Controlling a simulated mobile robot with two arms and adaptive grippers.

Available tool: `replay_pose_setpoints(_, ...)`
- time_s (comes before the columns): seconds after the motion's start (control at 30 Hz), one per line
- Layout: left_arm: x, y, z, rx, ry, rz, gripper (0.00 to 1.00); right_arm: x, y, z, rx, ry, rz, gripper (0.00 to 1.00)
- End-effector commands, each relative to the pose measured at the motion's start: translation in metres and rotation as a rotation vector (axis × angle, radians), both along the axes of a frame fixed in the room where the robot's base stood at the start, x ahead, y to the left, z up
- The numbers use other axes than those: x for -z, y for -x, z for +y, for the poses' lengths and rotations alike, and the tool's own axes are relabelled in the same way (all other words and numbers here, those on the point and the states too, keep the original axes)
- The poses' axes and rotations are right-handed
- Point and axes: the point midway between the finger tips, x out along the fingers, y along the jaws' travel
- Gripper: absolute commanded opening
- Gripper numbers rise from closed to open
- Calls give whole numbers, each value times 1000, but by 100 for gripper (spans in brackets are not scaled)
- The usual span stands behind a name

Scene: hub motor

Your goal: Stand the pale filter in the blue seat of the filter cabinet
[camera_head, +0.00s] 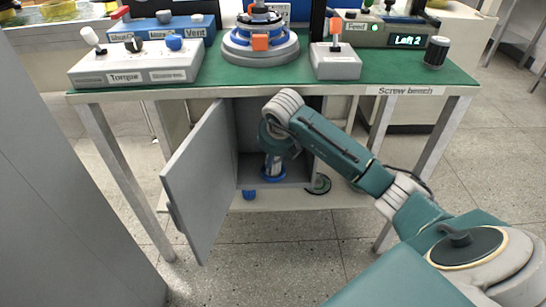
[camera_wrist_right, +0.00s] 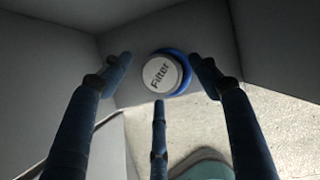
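The pale filter (camera_wrist_right: 160,73) shows in the right wrist view as a round, light top lettered "Filter". The blue seat (camera_wrist_right: 184,62) shows as a blue ring around it, so the filter appears to stand in the seat. In the head view the blue seat (camera_head: 272,176) is low inside the grey filter cabinet (camera_head: 246,135), whose door (camera_head: 205,180) is open. My right gripper (camera_wrist_right: 160,76) is open, its three fingers spread above and around the filter, with no clear contact. In the head view my right arm hides much of the cabinet's inside. My left gripper is out of view.
The green-topped bench (camera_head: 200,88) runs above the cabinet. The open door bounds the left side.

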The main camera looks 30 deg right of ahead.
Motion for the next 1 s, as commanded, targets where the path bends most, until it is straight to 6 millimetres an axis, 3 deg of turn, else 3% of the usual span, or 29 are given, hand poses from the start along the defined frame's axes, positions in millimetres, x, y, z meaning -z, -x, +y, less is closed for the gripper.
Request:
replay_pose_setpoints(0.3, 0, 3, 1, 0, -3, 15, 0, -4, 1, 0, 0, 0, -1, 61)
replay_pose_setpoints(0.47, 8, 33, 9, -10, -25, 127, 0, -22, 7, 2, 0, 2, -3, 61)
replay_pose_setpoints(0.57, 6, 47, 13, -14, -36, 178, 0, -43, 15, 6, -2, 3, -5, 61)
replay_pose_setpoints(0.6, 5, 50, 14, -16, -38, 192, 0, -53, 19, 7, -1, 4, -5, 61)
replay_pose_setpoints(1.0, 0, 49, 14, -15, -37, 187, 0, -46, 106, 42, -3, 2, 1, 61)
